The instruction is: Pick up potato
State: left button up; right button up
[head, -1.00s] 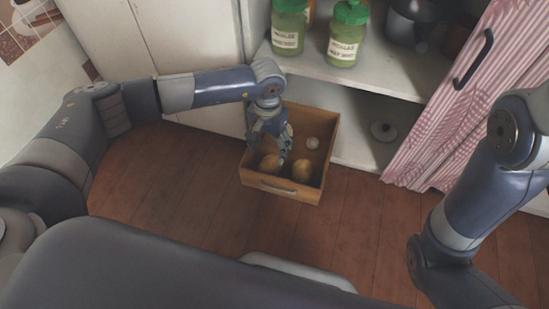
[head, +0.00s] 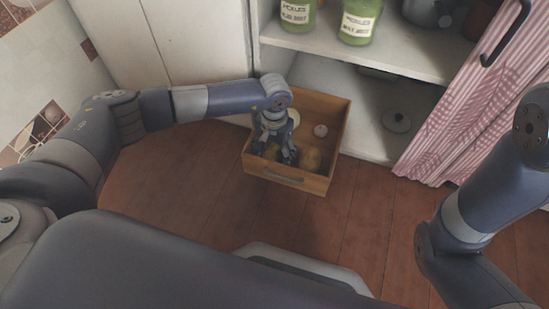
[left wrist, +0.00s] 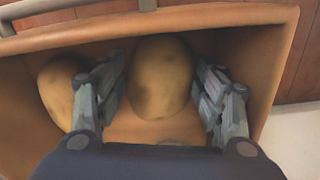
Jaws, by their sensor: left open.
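Two brown potatoes lie in a wooden drawer box (head: 338,130), close to its front wall. One potato (left wrist: 162,75) sits between the two fingers of my left gripper (left wrist: 160,105) in the left wrist view. The fingers stand on either side of it, spread apart. My right gripper is out of view.
A pink striped curtain (head: 450,130) hangs right. Wooden floor (head: 200,190) is clear in front.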

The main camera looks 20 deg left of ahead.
pick_arm(q)
jog(key=shift+f, duration=0.1)
jog(key=shift+c, duration=0.4)
jog(key=c, duration=0.8)
jog(key=shift+c, duration=0.2)
